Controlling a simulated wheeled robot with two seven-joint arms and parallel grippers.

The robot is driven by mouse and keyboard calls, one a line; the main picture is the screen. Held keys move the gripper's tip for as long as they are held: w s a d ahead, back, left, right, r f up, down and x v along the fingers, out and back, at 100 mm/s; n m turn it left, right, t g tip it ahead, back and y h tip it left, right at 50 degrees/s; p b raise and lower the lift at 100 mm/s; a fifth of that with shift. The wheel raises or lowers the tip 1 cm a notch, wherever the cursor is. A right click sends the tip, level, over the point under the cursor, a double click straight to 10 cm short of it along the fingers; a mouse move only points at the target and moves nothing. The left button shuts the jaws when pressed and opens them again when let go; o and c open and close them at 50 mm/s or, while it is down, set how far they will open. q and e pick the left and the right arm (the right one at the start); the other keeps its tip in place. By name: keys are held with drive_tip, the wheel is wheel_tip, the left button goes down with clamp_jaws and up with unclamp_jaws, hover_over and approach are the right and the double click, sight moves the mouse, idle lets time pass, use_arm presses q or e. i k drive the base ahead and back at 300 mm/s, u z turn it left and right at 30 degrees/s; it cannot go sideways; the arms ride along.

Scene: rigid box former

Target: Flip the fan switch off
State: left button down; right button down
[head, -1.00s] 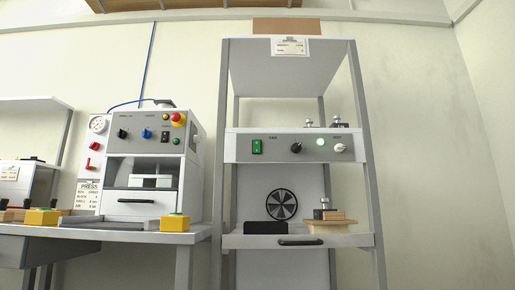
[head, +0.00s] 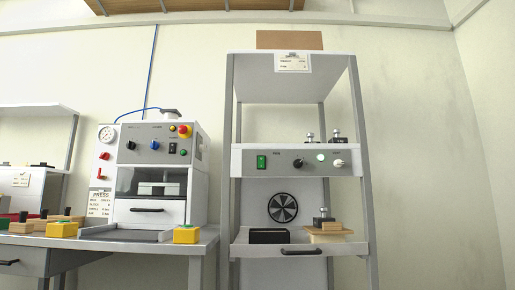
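A grey control panel (head: 285,161) spans the tall rack at the centre right. A green rocker switch (head: 261,162) sits at its left end. A black knob (head: 298,163), a lit pale green lamp (head: 321,157) and a white knob (head: 339,163) follow to the right. The panel lettering is too small to read surely, so I cannot tell from the label which control is the fan switch. A round black fan (head: 283,207) is in the back panel below. Neither of my grippers is in view.
Below the panel, a rack shelf with a black handle (head: 301,250) holds a black block (head: 268,236) and wooden pieces (head: 328,229).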

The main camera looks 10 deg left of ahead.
sight(261, 159)
drive_tip(key=k, duration=0.9)
drive_tip(key=u, duration=0.05)
drive_tip(key=i, duration=1.55)
drive_tip(key=z, duration=0.6)
